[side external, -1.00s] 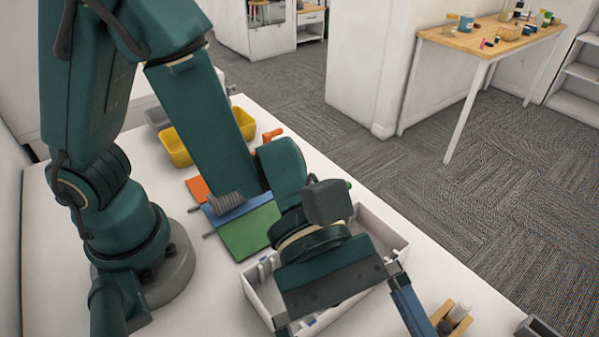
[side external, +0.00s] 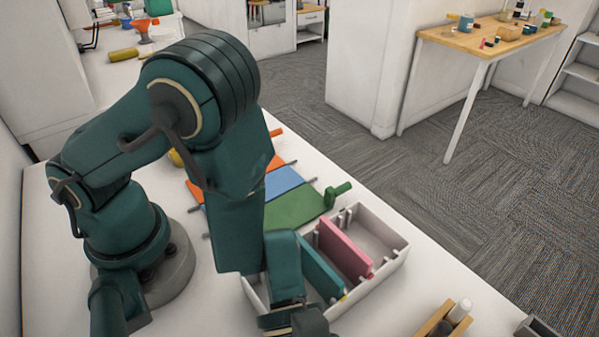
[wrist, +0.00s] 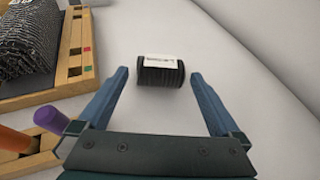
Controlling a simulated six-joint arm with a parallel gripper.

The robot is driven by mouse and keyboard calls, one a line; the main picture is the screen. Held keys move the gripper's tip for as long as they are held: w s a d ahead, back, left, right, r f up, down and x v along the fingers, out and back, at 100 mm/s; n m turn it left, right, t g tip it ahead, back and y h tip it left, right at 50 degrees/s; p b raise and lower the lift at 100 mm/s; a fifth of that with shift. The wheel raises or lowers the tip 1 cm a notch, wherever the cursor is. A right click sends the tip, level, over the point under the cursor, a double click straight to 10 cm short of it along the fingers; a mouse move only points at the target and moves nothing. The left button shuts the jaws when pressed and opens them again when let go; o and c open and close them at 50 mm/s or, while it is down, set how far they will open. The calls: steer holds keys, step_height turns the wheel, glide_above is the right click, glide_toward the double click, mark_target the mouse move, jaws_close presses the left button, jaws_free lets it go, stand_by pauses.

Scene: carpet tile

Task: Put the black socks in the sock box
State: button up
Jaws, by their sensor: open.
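A small black ribbed roll with a white label band (wrist: 160,77), which looks like the black socks, lies on the white surface in the wrist view. My gripper (wrist: 159,72) is open, with one blue finger on each side of the roll and a gap to it on both sides. In the side view only my wrist shows at the bottom edge; the fingers and the roll are out of sight there. A white box with dividers (side external: 385,262) holds a teal panel and a pink panel. I cannot tell whether it is the sock box.
A wooden tray (wrist: 62,95) with a dark ribbed thing stands at the left in the wrist view, with a purple rod (wrist: 50,119) and an orange rod nearby. Orange, blue and green boards (side external: 300,208) lie behind the white box. Right of the roll is free.

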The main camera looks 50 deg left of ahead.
steer(key=shift+s+d+f, duration=0.2)
steer(key=shift+d+f, duration=0.3)
steer(key=shift+f, duration=0.1)
steer(key=shift+s+d+f, duration=0.2)
steer(key=shift+d+f, duration=0.25)
steer(key=shift+f, duration=0.1)
steer(key=shift+s+d+f, duration=0.1)
steer(key=shift+s+d, duration=0.05)
steer(key=shift+d, duration=0.2)
steer(key=c, duration=1.2)
